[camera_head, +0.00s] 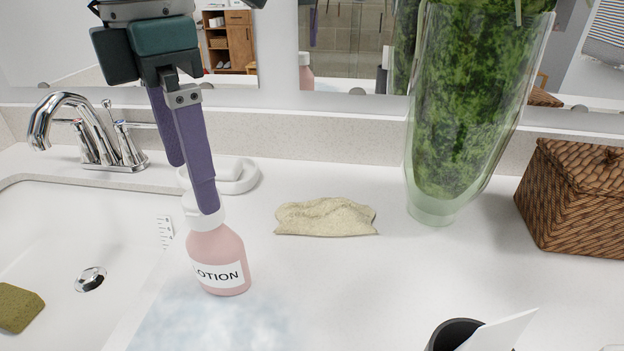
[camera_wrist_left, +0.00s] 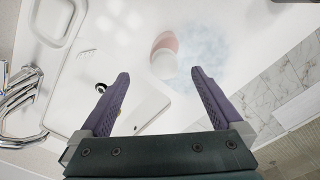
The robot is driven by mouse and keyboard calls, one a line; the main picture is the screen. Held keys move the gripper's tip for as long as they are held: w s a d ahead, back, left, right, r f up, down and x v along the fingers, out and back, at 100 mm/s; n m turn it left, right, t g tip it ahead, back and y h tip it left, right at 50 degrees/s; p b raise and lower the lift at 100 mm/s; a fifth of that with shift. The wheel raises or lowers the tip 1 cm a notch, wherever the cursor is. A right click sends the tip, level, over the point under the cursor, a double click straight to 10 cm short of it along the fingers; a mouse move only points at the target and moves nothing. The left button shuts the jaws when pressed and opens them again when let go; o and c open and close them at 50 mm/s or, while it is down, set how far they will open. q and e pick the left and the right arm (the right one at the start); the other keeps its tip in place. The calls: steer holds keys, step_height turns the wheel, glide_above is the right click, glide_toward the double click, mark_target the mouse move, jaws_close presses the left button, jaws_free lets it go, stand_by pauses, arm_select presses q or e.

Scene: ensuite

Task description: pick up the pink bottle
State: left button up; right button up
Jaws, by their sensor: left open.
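The pink bottle (camera_head: 218,260), labelled "LOTION" with a white top, stands upright on the white counter beside the sink. My left gripper (camera_head: 190,187) is open and empty, pointing down from above. Its nearer finger overlaps the bottle's white top in the head view and hides part of it. In the left wrist view the bottle (camera_wrist_left: 166,41) shows beyond the gap between the open fingertips (camera_wrist_left: 161,73), with its white top towards me. Whether a finger touches it, I cannot tell. My right gripper is not in view.
A sink (camera_head: 50,235) with a chrome faucet (camera_head: 85,135) lies left of the bottle. A white soap dish (camera_head: 240,182) is behind it. A beige cloth (camera_head: 325,217), tall glass vase (camera_head: 440,205), wicker basket (camera_head: 575,205) and black cup (camera_head: 455,332) stand right. Counter between is clear.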

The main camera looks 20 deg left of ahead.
mark_target(211, 229)
arm_select(q)
steer(key=f, duration=0.6)
steer(key=f+p, duration=0.1)
steer(key=f, duration=0.1)
steer(key=shift+d+f, duration=0.35)
steer(key=shift+f, duration=0.05)
jaws_close()
stand_by(0.4)
steer(key=shift+r, duration=0.1)
